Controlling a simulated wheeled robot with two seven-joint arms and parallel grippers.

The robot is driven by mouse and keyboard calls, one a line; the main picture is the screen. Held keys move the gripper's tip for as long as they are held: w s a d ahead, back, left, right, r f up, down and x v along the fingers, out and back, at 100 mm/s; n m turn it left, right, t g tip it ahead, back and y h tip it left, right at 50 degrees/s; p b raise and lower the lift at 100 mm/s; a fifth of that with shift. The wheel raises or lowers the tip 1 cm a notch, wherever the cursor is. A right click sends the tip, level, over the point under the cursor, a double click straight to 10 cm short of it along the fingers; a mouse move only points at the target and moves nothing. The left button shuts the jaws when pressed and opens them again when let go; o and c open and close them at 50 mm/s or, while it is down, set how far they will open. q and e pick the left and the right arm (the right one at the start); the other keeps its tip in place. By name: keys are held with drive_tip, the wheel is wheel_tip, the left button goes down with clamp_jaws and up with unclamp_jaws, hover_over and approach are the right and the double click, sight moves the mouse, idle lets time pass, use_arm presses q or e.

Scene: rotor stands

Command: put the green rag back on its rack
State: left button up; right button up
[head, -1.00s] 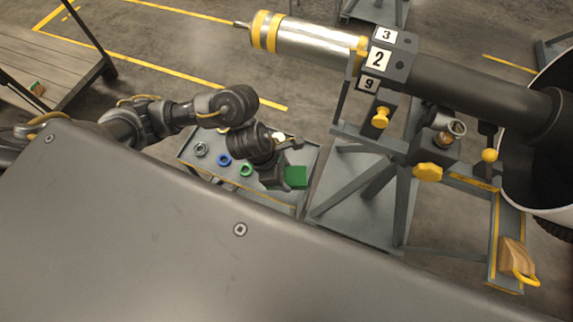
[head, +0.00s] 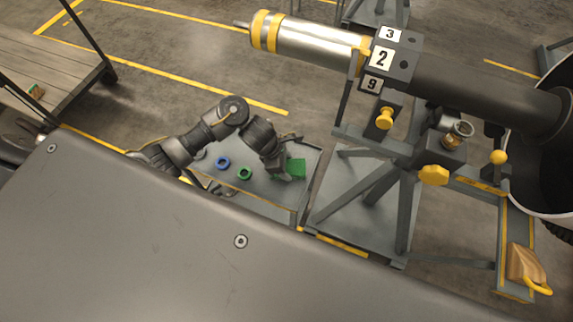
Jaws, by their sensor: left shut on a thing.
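The green rag (head: 297,168) is a small bright green piece at the right end of a grey tray-topped cart. My left gripper (head: 284,170) reaches in from the left and is shut on the rag at its left side. The fingertips are small and partly hidden by my wrist. I cannot tell whether the rag touches the tray top. No part stands out clearly as the rag's rack. My right gripper is not in view.
The grey tray (head: 262,190) also holds a blue ring (head: 223,162) and a green ring (head: 244,174). A rotor stand (head: 370,205) with a long shaft (head: 470,88) stands close on the right.

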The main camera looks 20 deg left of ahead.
use_arm(q)
drive_tip(key=shift+f, duration=0.2)
drive_tip(key=o, duration=0.9)
drive_tip(key=shift+o, duration=0.2)
drive_tip(key=shift+r, duration=0.25)
drive_tip(key=p+v, duration=0.1)
drive_tip(key=v, duration=1)
drive_tip(key=shift+a+r+p, duration=0.3)
drive_tip(key=shift+s, duration=0.1)
